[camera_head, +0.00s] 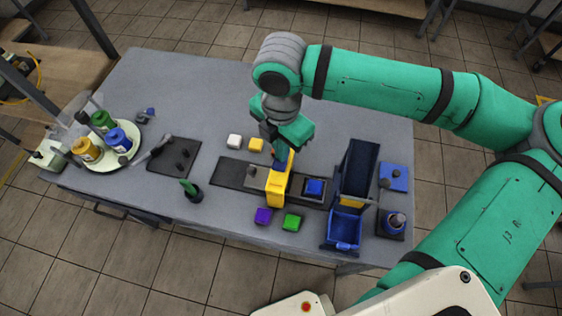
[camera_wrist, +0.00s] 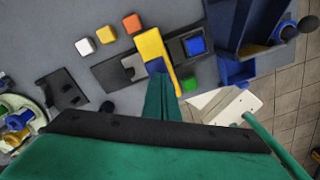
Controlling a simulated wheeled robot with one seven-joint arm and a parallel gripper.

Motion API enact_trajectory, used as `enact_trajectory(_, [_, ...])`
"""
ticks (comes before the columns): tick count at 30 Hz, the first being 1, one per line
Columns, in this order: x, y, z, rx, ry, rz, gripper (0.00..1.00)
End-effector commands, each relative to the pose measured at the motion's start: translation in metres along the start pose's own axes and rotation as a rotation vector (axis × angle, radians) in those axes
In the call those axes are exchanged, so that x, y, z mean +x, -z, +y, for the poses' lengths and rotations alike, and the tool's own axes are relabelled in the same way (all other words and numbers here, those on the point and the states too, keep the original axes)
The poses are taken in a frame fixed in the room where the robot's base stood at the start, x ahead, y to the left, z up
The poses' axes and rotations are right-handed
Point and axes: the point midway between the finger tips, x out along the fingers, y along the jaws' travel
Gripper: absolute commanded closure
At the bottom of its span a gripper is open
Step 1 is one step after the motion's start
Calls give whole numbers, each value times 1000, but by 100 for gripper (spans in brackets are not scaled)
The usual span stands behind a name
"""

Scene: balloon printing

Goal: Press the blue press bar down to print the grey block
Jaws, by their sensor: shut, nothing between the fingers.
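The yellow press frame (camera_head: 278,187) stands across a dark base on the table. The blue press bar (camera_wrist: 156,66) shows at the frame in the wrist view. My gripper is shut and empty, pointing down at the bar. In the wrist view its green fingers (camera_wrist: 159,92) end right at the bar; whether they touch cannot be told. A grey block (camera_wrist: 136,68) appears on the dark base beside the frame. A blue block (camera_head: 314,187) sits on the base's other side.
White (camera_head: 234,141) and yellow (camera_head: 256,145) cubes lie behind the press, purple (camera_head: 263,215) and green (camera_head: 291,221) ones in front. A blue bin (camera_head: 344,231) with a tall chute (camera_head: 358,173) stands close at right. A round tray (camera_head: 100,166) holds bottles at left.

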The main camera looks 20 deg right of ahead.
Motion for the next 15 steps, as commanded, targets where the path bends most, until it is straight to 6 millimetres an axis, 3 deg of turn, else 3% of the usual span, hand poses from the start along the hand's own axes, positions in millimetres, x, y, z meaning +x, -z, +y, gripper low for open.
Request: enact_trajectory(15, [16,1,0,-1,1,2,100])
